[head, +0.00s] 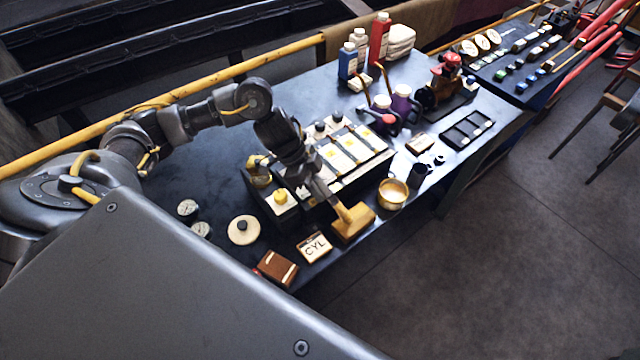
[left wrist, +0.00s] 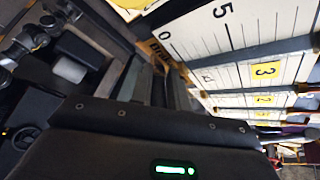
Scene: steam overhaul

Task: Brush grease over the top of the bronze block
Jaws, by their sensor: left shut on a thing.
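The bronze block (head: 355,226) lies on the dark bench near its front edge, left of an open tin with pale contents (head: 392,194), likely the grease. My left gripper (head: 325,195) reaches down over the block from the upper left. It is shut on a slim yellowish piece, probably the brush (head: 344,212), whose lower end is at the block's top. I cannot tell whether it touches, and the bristles do not show clearly. In the left wrist view, the gripper's dark fingers (left wrist: 150,85) run upward, with a lettered orange-brown piece near their tips. My right gripper is not in view.
A rack with white and yellow scale strips (head: 345,155) stands close behind my left gripper. A CYL card (head: 314,246), a brown block (head: 277,267) and a round pale lid (head: 243,230) lie to the left. Bottles (head: 379,38) stand at the back.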

